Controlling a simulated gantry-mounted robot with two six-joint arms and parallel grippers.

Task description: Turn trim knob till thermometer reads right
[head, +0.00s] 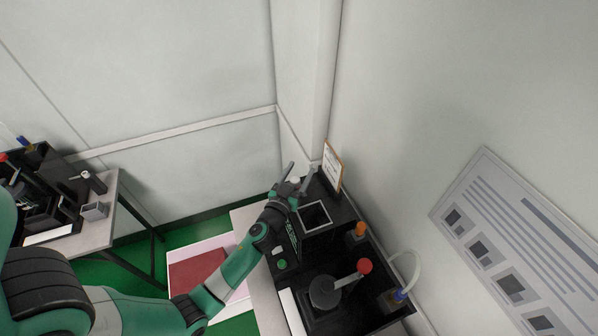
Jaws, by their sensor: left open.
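My left gripper (301,170) is at the far end of the black bench unit on the right, near the wall corner. Its two fingers are spread, and a small pale round piece (295,181) shows close to them; I cannot tell whether it is the trim knob or whether they touch. A dark square panel with a light frame (314,217) lies on the unit just in front of the gripper and may be the thermometer's display; no reading is legible. A green button (282,264) sits nearer me. My right gripper is not in view.
A red-balled lever (364,266), an orange-topped part (359,230) and a pale hose (414,270) stand on the unit. A clipboard (333,166) stands upright by the wall, close to the gripper. Another equipment table (117,200) is at left.

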